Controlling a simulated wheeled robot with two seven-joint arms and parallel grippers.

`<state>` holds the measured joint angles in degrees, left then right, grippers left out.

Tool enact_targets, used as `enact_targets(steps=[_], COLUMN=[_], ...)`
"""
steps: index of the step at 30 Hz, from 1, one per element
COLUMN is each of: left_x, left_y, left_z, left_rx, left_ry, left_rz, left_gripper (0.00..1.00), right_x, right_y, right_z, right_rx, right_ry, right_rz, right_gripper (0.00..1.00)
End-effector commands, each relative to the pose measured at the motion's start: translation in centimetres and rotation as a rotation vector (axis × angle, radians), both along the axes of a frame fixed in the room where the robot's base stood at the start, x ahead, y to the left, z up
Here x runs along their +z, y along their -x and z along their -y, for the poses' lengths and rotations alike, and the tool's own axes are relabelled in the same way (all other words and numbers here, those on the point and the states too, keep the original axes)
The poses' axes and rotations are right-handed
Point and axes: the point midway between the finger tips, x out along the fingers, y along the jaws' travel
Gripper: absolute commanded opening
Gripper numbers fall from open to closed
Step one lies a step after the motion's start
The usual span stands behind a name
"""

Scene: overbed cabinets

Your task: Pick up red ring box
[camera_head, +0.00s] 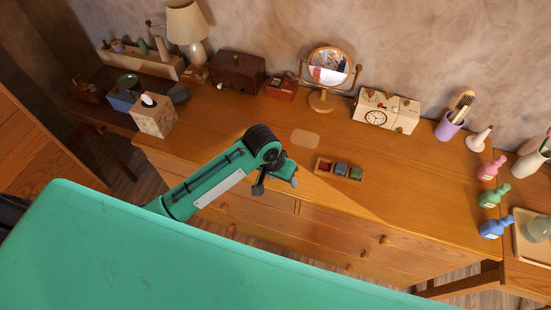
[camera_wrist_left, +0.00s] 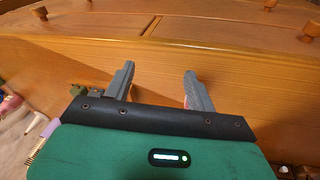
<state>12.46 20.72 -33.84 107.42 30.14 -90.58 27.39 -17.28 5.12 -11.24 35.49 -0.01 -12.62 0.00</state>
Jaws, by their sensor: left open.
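The red ring box (camera_head: 325,166) sits in the left compartment of a small wooden tray (camera_head: 318,160) on the dresser top, beside a blue box (camera_head: 341,169) and a green box (camera_head: 357,173). My left gripper (camera_head: 276,184) is over the dresser's front edge, left of the tray and apart from it. In the left wrist view my left gripper (camera_wrist_left: 160,82) is open, with nothing seen held between its fingers. The green box (camera_wrist_left: 78,90) shows at the left there. The red ring box cannot be made out clearly in that view. My right gripper is not in view.
The dresser top (camera_head: 240,130) is mostly clear around the tray. A mirror (camera_head: 328,70), a clock (camera_head: 380,112) and a tissue box (camera_head: 153,115) stand farther back. Drawers with knobs line the front.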

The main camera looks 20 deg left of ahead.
Motion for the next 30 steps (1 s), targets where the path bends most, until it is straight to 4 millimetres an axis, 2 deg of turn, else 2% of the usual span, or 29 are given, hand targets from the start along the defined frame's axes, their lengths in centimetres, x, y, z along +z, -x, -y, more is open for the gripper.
enact_targets(steps=[1,9,15,18,22,30], left_x=[1.3,6.6,9.3,9.8,9.1,3.9], left_y=[-1.4,-5.7,-7.4,-7.7,-7.8,-7.7], left_z=[-0.3,-2.7,-4.6,-5.1,-5.3,-5.3], left_rx=[0.001,0.064,0.123,0.14,0.148,0.146], left_ry=[-0.019,-0.132,-0.198,-0.214,-0.222,-0.22], left_rz=[-0.006,-0.098,-0.142,-0.153,-0.161,-0.162], left_gripper=[0.56,0.56,0.56,0.56,0.56,0.56], right_x=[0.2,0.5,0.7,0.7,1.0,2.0], right_y=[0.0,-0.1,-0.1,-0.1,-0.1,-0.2], right_z=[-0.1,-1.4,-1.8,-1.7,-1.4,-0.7], right_rx=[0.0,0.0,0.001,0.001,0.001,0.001], right_ry=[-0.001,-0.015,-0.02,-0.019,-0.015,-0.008], right_rz=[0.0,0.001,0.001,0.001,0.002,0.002], right_gripper=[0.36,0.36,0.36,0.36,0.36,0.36])
